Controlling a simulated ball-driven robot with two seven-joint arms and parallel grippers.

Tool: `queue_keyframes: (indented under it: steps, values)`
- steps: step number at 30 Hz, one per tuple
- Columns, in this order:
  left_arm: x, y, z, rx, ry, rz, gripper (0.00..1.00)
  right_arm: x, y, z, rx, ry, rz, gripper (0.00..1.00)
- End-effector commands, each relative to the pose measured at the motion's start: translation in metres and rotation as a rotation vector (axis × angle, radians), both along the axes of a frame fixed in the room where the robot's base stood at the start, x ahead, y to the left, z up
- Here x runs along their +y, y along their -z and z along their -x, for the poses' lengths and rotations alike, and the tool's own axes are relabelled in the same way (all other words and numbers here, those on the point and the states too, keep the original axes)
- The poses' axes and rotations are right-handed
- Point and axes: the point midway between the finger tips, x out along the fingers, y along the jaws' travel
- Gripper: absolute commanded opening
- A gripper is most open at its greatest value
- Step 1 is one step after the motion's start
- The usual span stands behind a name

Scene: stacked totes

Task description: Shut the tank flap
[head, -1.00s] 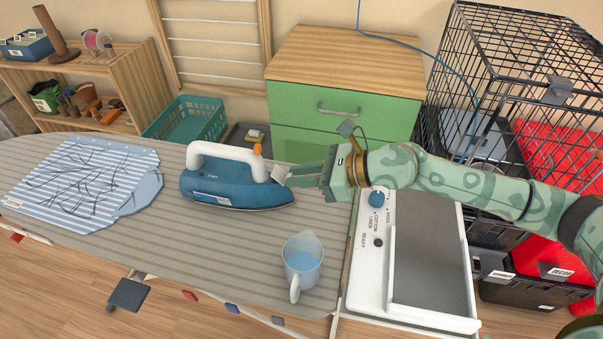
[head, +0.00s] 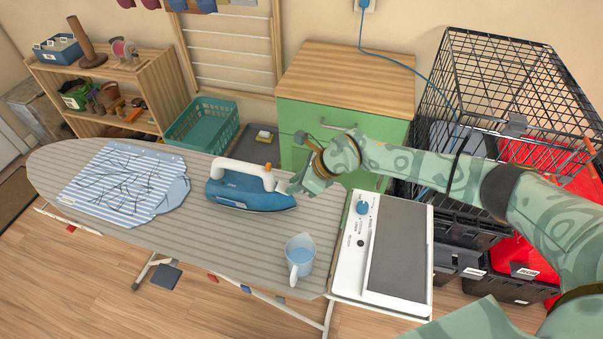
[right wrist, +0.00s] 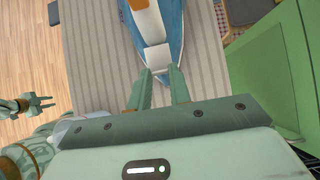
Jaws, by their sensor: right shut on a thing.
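The blue iron (head: 240,193) with a white handle sits on the striped ironing board (head: 215,250), nose to the right. Its small pale tank flap (head: 281,185) is at the front below the orange knob, partly hidden by my fingers. In the right wrist view the flap (right wrist: 157,57) shows at the fingertips, and its exact angle is hard to tell. My right gripper (head: 295,187) is at the iron's nose, its fingers (right wrist: 164,76) shut on the flap. My left gripper (right wrist: 46,103) shows at the left of the right wrist view, open and empty, away from the iron.
A measuring jug (head: 300,258) with bluish water stands in front of the iron. A striped blue cloth (head: 120,183) lies at the left of the board. The white iron rest (head: 345,275) is at the right end. A green cabinet (head: 300,125) and wire crate (head: 450,90) stand behind.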

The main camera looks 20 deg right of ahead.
Motion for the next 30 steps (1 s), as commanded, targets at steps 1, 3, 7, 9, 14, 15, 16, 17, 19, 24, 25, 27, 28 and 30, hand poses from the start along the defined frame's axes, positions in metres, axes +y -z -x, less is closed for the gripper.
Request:
queue_keyframes:
  steps: [1, 3, 7, 9, 14, 15, 16, 17, 19, 24, 25, 27, 28, 30]
  values:
    - [0.000, -0.012, -0.002, -0.005, 0.000, 0.000, 0.27, 0.003, -0.010, -0.003, 0.012, -0.001, 0.028, 0.00]
    - [0.000, -0.017, -0.003, -0.008, 0.000, -0.001, 0.27, 0.004, -0.008, -0.004, 0.040, -0.001, 0.067, 0.00]
    - [0.000, -0.024, -0.004, -0.010, 0.000, 0.000, 0.27, 0.007, -0.006, -0.005, 0.084, -0.001, 0.129, 0.00]
    - [0.000, -0.026, -0.005, -0.012, 0.000, 0.000, 0.27, 0.008, -0.005, -0.006, 0.103, -0.001, 0.156, 0.00]
    - [0.000, -0.029, -0.005, -0.013, 0.000, 0.000, 0.27, 0.009, -0.004, -0.007, 0.133, 0.000, 0.198, 0.00]
    - [0.000, -0.030, -0.005, -0.013, 0.000, 0.000, 0.27, 0.010, -0.004, -0.007, 0.138, 0.000, 0.205, 0.00]
    - [0.000, -0.030, -0.005, -0.013, 0.000, 0.000, 0.27, 0.010, -0.004, -0.007, 0.141, 0.000, 0.209, 0.00]
    - [0.000, -0.030, -0.005, -0.013, 0.000, 0.000, 0.27, 0.010, -0.004, -0.007, 0.143, 0.000, 0.212, 0.00]
    - [0.000, -0.030, -0.005, -0.013, 0.000, 0.000, 0.27, 0.010, -0.003, -0.007, 0.148, -0.001, 0.218, 0.00]
    - [0.000, -0.030, -0.005, -0.013, 0.000, 0.000, 0.27, 0.010, -0.002, -0.007, 0.152, 0.000, 0.223, 0.00]
    - [0.000, -0.030, -0.005, -0.013, 0.000, 0.000, 0.27, 0.010, -0.002, -0.007, 0.152, -0.001, 0.223, 0.00]
    - [0.000, -0.030, -0.005, -0.013, 0.000, 0.000, 0.27, 0.010, -0.002, -0.007, 0.152, -0.001, 0.223, 0.00]
    - [0.000, -0.030, -0.005, -0.013, 0.000, 0.000, 0.27, 0.010, -0.002, -0.007, 0.152, -0.001, 0.223, 0.00]
    - [0.000, -0.030, -0.005, -0.013, 0.000, 0.000, 0.27, 0.010, -0.002, -0.007, 0.152, -0.001, 0.222, 0.00]
